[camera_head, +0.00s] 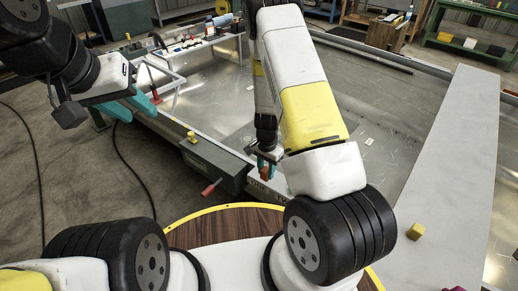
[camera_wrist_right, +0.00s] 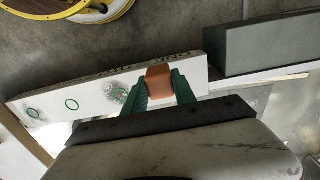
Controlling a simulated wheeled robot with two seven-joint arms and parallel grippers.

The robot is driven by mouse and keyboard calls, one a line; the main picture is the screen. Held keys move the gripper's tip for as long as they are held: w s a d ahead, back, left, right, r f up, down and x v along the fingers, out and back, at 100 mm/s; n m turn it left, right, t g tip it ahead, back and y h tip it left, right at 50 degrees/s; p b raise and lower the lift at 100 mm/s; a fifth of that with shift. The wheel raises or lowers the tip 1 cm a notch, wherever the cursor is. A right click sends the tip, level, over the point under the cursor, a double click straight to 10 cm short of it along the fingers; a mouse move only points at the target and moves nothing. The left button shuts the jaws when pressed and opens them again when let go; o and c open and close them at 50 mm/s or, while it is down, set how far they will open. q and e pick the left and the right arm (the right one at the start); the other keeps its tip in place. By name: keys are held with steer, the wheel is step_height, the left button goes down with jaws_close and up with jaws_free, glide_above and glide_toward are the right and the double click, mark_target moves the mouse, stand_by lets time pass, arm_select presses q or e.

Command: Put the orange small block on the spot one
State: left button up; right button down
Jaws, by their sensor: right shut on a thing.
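The orange small block (camera_wrist_right: 159,82) is between the green fingertips of my right gripper (camera_wrist_right: 159,92), which is shut on it. In the head view the block (camera_head: 264,172) shows below my right gripper (camera_head: 266,160), over the white board (camera_head: 268,193). My left gripper (camera_head: 118,110), with teal fingers, is open and empty at the left.
A grey plank (camera_head: 445,170) at right holds another yellow block (camera_head: 415,231).

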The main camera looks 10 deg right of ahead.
mark_target(266, 168)
steer(key=w, duration=0.3)
steer(key=w+d, duration=0.1)
steer(key=w, duration=0.1)
steer(key=shift+f, duration=2)
steer(key=shift+f, duration=0.15)
steer(key=c, duration=1)
jaws_free()
